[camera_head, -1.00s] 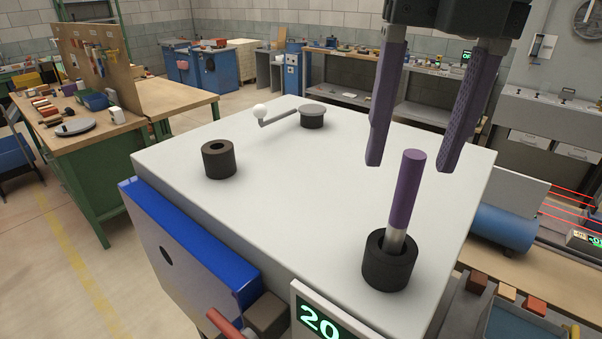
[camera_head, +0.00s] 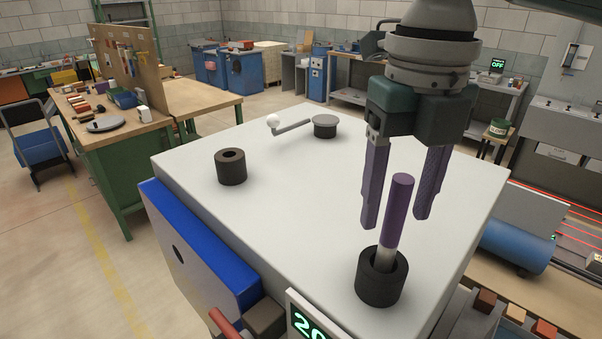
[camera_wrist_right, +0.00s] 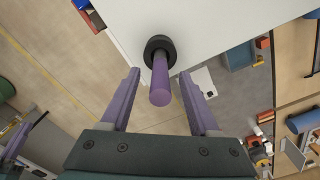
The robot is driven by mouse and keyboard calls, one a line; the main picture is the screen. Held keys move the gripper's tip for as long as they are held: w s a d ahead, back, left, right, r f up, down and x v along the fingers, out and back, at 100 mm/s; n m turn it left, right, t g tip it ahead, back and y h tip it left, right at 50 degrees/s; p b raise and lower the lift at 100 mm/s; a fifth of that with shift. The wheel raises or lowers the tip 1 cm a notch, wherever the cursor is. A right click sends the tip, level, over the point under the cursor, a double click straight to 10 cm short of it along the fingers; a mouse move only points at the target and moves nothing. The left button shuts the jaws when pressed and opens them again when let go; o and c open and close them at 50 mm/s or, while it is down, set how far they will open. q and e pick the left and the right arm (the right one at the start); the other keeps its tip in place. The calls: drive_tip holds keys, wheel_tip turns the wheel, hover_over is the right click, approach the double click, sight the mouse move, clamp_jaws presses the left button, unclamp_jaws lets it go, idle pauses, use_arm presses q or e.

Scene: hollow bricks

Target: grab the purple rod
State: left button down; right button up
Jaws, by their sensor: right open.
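The purple rod (camera_head: 398,211) stands slightly tilted, with its pale lower end in the black hollow brick (camera_head: 382,279) at the table's near right. My right gripper (camera_head: 395,222) is open, fingers pointing down, with the rod's upper part near the gap between its fingertips. In the right wrist view the rod (camera_wrist_right: 160,82) shows between the two purple fingers (camera_wrist_right: 160,84), its top end toward the camera, with clear room on both sides. No touch shows. A second black hollow brick (camera_head: 231,167) stands empty at the left of the table.
The white table top (camera_head: 290,205) is mostly clear. A crank with a white ball (camera_head: 274,121) and a grey-capped black post (camera_head: 325,126) stand at its back. A blue panel (camera_head: 205,250) and a green display (camera_head: 310,325) are at the near side.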

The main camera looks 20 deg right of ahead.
drive_tip(key=shift+f, duration=0.7)
clamp_jaws()
drive_tip(key=shift+r, duration=0.1)
